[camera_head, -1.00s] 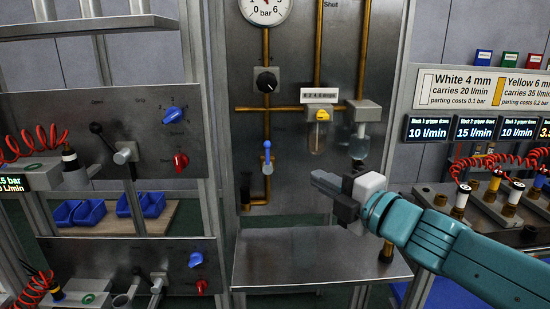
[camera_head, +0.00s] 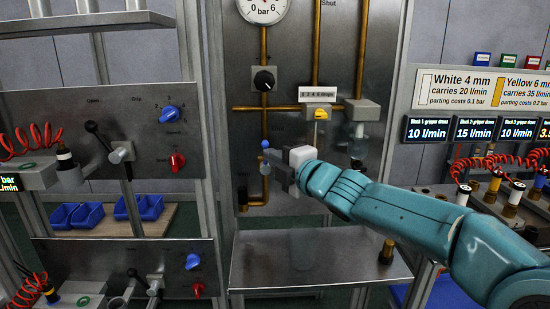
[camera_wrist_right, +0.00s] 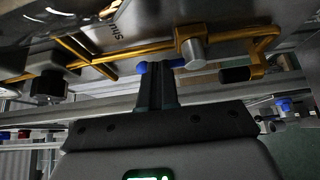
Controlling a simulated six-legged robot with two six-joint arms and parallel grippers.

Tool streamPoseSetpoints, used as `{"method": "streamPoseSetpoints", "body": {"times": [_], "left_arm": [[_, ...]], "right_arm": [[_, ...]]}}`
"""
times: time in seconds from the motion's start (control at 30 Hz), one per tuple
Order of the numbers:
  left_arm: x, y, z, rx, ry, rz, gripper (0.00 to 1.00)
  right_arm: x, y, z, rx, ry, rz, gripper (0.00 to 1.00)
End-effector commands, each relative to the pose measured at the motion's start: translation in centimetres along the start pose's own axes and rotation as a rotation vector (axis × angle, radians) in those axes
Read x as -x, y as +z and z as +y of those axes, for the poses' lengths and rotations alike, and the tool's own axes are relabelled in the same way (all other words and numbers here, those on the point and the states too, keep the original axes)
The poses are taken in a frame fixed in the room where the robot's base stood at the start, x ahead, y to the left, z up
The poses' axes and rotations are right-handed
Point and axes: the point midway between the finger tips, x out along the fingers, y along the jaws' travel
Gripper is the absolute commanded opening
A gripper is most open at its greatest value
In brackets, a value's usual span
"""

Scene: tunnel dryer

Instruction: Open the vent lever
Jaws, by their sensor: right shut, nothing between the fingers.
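The blue lever (camera_head: 265,144) sits low on the brass pipe of the central steel panel. Only its top end and a little of its side show in the head view, because my right gripper (camera_head: 272,159) covers the rest. My right gripper is shut and empty, with its fingers right at the lever. In the right wrist view the shut fingertips (camera_wrist_right: 157,72) lie against or just in front of the blue lever (camera_wrist_right: 143,67), next to a grey cylinder (camera_wrist_right: 193,50). I cannot tell whether they touch it. My left gripper is not in view.
A steel shelf (camera_head: 320,270) juts out below. A panel with levers and knobs (camera_head: 140,100) stands at the left, and fittings with red coiled hoses at the right.

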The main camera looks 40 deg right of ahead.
Motion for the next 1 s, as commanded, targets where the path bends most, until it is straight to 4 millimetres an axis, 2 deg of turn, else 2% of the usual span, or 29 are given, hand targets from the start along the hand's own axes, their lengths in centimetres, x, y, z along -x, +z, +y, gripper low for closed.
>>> {"method": "streamPoseSetpoints", "body": {"times": [0.3,1.0], "left_arm": [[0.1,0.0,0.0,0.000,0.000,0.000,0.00],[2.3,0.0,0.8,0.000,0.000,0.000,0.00]], "right_arm": [[0.1,0.0,0.1,0.002,-0.002,0.000,0.00],[-0.2,-0.5,0.5,0.108,-0.073,0.001,0.00]]}}
